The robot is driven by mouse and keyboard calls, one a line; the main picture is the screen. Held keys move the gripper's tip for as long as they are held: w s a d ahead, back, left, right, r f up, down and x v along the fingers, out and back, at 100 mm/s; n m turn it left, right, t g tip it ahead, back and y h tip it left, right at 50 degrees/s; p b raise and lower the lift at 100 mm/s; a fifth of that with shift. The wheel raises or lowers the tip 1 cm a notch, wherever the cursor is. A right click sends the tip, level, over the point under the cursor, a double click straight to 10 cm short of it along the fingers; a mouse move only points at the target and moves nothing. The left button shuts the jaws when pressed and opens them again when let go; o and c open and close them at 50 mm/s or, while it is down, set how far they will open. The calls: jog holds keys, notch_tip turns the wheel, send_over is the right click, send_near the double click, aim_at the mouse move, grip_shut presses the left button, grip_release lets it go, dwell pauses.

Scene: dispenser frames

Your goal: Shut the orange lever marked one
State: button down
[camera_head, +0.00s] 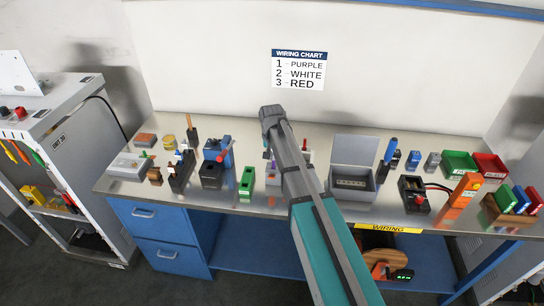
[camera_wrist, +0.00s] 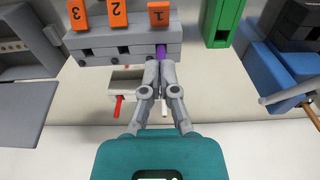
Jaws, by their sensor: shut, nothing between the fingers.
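A grey terminal block (camera_wrist: 125,45) is at the top of the wrist view, seen upside down. It carries an orange lever marked one (camera_wrist: 158,13), with levers two (camera_wrist: 118,13) and three (camera_wrist: 82,16) to its left. A purple wire (camera_wrist: 161,51) sits at the block's face below lever one. My gripper (camera_wrist: 152,66) is shut and empty, its fingertips close to the purple wire, below lever one; I cannot tell whether they touch. In the head view my arm hides the gripper and most of the block (camera_head: 272,177).
A wire holder with a red wire (camera_wrist: 119,106) and a white wire (camera_wrist: 137,118) lies below the block in the wrist view. A green block (camera_wrist: 222,22) and a blue device (camera_wrist: 270,70) stand right. A grey open box (camera_head: 352,184) stands right of my arm. A wiring chart (camera_head: 299,70) hangs behind.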

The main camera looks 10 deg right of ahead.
aim_at(270, 176)
jog(key=shift+w+f+b, duration=0.1)
jog(key=shift+f+b, duration=1.4)
jog(key=shift+f, duration=0.3)
jog(key=shift+s+a+f+b, duration=0.1)
jog(key=shift+s+f+b, duration=0.4)
jog(key=shift+f+b, duration=0.3)
jog(key=shift+s+a+f+b, duration=0.1)
jog(key=shift+s+f+b, duration=0.35)
jog(key=shift+f+b, duration=0.35)
jog(key=shift+a+f, duration=0.1)
jog(key=shift+a, duration=0.2)
